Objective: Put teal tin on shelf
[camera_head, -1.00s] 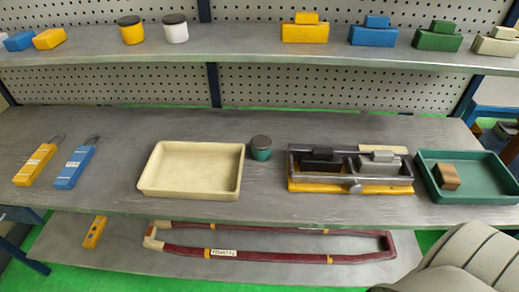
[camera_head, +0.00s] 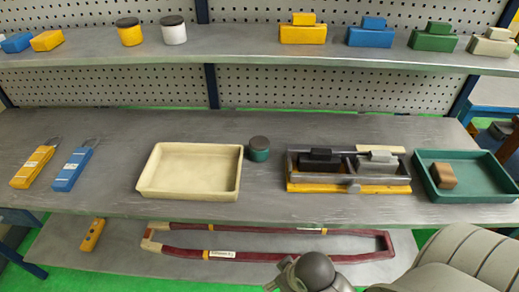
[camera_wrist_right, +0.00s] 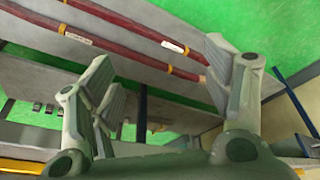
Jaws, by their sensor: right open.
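The teal tin (camera_head: 259,150) with a dark lid stands upright on the grey workbench (camera_head: 90,125), just right of the cream tray's back corner. The shelf (camera_head: 240,60) runs above and behind the bench. It holds a yellow tin (camera_head: 129,34) and a white tin (camera_head: 174,32), both dark-lidded. My right gripper (camera_wrist_right: 160,58) is open and empty in the right wrist view, below bench level and facing the lower shelf. The head view shows only a grey part of my right arm at the bottom edge. My left gripper is in no view.
The cream tray (camera_head: 142,188), a fixture (camera_head: 350,188) and a green tray (camera_head: 428,185) with a brown block crowd the bench front. Several coloured blocks stand on the shelf's right side. Between the white tin and the yellow block (camera_head: 303,34) the shelf is clear.

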